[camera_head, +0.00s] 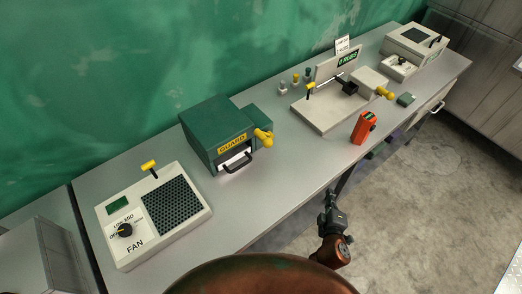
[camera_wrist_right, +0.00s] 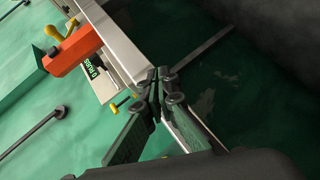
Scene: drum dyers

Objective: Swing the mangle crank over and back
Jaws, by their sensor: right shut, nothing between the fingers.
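A green box marked GUARD (camera_head: 215,138) stands mid-bench with a black front handle and a yellow crank-like knob (camera_head: 264,138) on its right side. Farther right, a pale fixture (camera_head: 325,112) has another yellow knob (camera_head: 384,93) at its right end. The frames do not show for certain which is the mangle crank. My right gripper (camera_head: 331,196) is shut and empty, off the bench's front edge and apart from both knobs. Its fingers (camera_wrist_right: 160,88) show close together in the right wrist view. My left gripper is not in view.
A FAN panel (camera_head: 152,217) with a yellow-topped lever stands at the near left. An orange handheld device (camera_head: 363,128) stands near the front edge; it also shows in the right wrist view (camera_wrist_right: 75,50). A grey box (camera_head: 414,44) sits at the far end.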

